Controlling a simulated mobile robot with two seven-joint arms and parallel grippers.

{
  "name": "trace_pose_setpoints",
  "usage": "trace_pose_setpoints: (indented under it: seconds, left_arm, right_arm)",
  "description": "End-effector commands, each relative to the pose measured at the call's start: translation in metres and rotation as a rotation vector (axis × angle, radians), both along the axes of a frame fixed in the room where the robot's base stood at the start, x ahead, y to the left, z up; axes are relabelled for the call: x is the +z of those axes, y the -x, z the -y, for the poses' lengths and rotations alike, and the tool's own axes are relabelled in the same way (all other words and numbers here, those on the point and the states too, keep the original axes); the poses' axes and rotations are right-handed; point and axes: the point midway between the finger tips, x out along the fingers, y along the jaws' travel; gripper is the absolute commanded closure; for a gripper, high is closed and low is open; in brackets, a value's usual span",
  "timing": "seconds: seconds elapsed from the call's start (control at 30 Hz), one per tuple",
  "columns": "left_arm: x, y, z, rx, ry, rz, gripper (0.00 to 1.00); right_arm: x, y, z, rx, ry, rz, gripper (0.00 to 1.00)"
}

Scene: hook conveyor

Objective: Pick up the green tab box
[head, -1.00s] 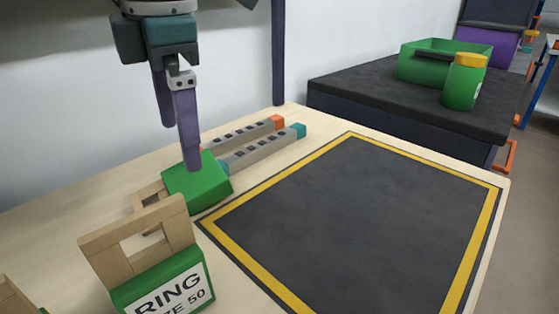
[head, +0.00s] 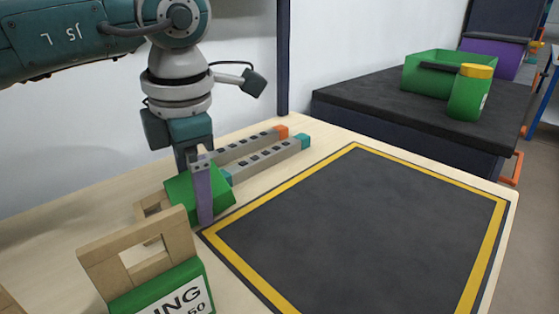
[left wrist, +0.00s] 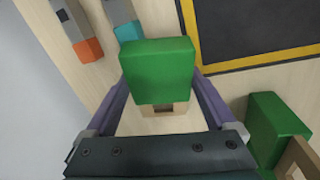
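The green tab box (head: 184,197), a green block with a wooden tab frame at its left side, stands on the pale wooden table. My left gripper (head: 193,196) is lowered over it, pointing down. One purple finger is in front of the box; the other is mostly hidden behind it. In the left wrist view, the green box (left wrist: 158,68) lies between the two spread fingers (left wrist: 160,88), with its wooden tab on the near side. The fingertips are very close to its sides; I cannot make out clear contact. My right gripper is not in view.
Another green box (head: 165,290) with a wooden handle and a printed label stands in front. Two grey bars with orange (head: 282,132) and teal (head: 304,142) ends lie behind. A yellow-bordered dark mat (head: 365,220) is clear. A green bin (head: 440,72) and canister (head: 469,92) stand farther back.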

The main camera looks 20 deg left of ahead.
Motion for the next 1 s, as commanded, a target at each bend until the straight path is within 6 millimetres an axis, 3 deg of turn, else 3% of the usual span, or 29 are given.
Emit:
trace_pose_setpoints:
  seconds: [0.07, 0.47, 0.77, 1.0]
  left_arm:
    - [0.000, 0.000, 0.000, 0.000, 0.000, 0.000, 0.21]
    - [0.001, 0.000, 0.000, 0.000, 0.001, 0.001, 0.66]
    - [0.003, -0.001, 0.000, 0.000, 0.001, 0.002, 0.67]
    - [0.032, -0.001, 0.000, -0.002, 0.002, 0.006, 0.67]
  right_arm:
    - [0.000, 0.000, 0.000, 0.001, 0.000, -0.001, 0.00]
    - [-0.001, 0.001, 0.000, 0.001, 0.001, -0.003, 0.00]
    - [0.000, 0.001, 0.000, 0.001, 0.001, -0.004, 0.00]
    - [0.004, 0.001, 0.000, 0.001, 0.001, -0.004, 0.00]
